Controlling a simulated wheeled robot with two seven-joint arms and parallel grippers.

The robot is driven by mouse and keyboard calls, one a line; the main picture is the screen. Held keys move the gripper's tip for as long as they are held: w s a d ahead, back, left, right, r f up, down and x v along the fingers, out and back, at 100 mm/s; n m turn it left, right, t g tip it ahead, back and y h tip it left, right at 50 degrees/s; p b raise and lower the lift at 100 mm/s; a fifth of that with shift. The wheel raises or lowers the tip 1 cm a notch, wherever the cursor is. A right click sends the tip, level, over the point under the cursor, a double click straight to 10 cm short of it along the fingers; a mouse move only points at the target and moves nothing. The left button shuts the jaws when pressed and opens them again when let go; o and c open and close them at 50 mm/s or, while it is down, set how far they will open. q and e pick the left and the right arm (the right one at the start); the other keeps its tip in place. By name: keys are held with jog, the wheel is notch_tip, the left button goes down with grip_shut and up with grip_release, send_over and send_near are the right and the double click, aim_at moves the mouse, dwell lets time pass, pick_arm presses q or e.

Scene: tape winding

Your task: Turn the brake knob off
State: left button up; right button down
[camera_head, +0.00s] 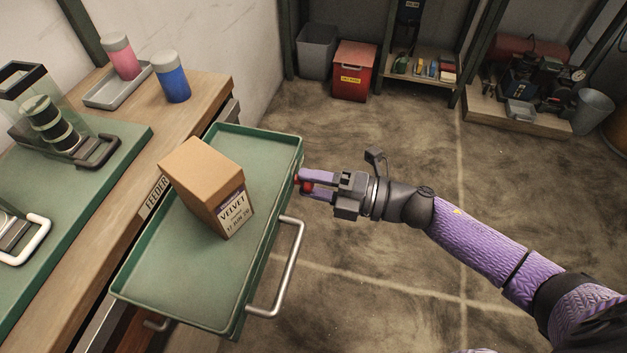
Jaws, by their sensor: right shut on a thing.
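The brake knob (306,186) is a small red piece at the right side of the green feeder tray. My right gripper (308,183) comes in from the right and is shut on the red knob, its purple fingers on either side of it. The fingers hide most of the knob, so how far it is turned cannot be told. My left gripper is not in the head view.
The green tray (169,290) holds a brown box labelled VELVET (207,184) and has a metal handle (291,270) below my right gripper. A wooden bench (128,132) stands at left with pink (122,60) and blue (171,80) containers. Open floor lies at right.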

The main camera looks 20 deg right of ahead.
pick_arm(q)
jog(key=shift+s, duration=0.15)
pick_arm(e)
jog(key=shift+c, duration=2.3)
grip_release()
jog(key=shift+o, duration=1)
pick_arm(q)
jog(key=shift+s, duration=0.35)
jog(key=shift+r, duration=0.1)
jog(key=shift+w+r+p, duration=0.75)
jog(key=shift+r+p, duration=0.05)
jog(key=shift+p, duration=0.2)
pick_arm(e)
jog(key=v, duration=1)
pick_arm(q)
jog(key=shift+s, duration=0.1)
